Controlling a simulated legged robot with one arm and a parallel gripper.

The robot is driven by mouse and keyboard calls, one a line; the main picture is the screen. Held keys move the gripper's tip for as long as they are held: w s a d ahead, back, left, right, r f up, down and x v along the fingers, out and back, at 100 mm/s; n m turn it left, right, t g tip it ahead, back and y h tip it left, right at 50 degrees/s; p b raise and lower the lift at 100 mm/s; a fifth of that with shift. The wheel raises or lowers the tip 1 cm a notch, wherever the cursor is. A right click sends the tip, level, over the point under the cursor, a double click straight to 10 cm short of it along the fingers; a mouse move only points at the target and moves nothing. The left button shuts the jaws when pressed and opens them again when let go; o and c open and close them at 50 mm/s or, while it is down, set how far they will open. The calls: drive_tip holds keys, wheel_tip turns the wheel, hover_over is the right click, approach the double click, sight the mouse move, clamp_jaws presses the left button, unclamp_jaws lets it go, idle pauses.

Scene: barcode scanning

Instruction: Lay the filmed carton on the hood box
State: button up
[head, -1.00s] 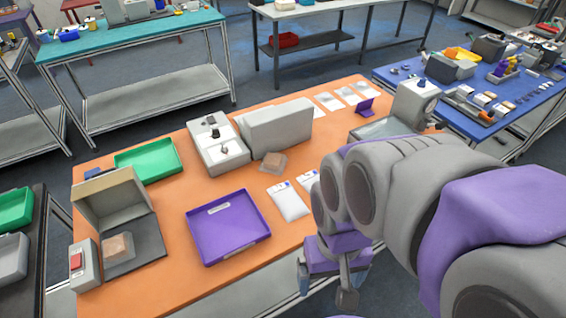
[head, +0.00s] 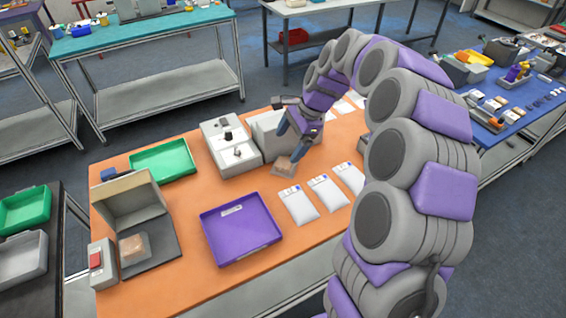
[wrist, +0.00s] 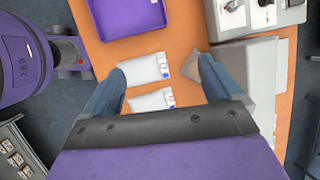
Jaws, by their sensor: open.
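A small brown carton with a translucent, film-like look (head: 284,166) lies on the orange table in front of a pale grey box (head: 265,128). A similar brown carton (head: 132,248) sits on the dark base of an open-fronted beige box (head: 128,208) at the left. I cannot tell for sure which box is the hood box. My gripper (head: 290,142) is open and empty, pointing down above the table close to the first carton.
A purple tray (head: 210,240) and a green tray (head: 134,163) lie on the orange table (head: 190,205). White packets (head: 298,206) lie right of the purple tray. A white device (head: 222,160) adjoins the grey box. A red-button unit (head: 96,262) stands at the left edge.

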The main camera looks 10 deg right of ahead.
drive_tip(key=w+d+f+m+t+p, duration=0.1)
drive_tip(key=w+d+f+m+p, duration=0.1)
drive_tip(key=w+d+f+m, duration=0.75)
drive_tip(key=n+b, duration=0.1)
drive_tip(key=b, duration=0.2)
approach(284, 165)
drive_tip(key=f, duration=0.1)
drive_tip(key=w+f, duration=0.1)
drive_tip(key=f, duration=0.1)
drive_tip(key=shift+w+d+f+h, duration=0.25)
drive_tip(key=shift+d+h, duration=0.05)
drive_tip(key=shift+d, duration=0.1)
drive_tip(key=shift+s+a+b+x, duration=0.15)
drive_tip(key=shift+b+x, duration=0.1)
drive_tip(key=shift+x, duration=1.15)
drive_tip(key=shift+s+a+b+x, duration=0.15)
drive_tip(key=shift+b+x, duration=0.1)
drive_tip(key=shift+x, duration=1.15)
drive_tip(key=shift+r, duration=0.25)
drive_tip(key=shift+w, duration=0.1)
drive_tip(key=c, duration=1.3)
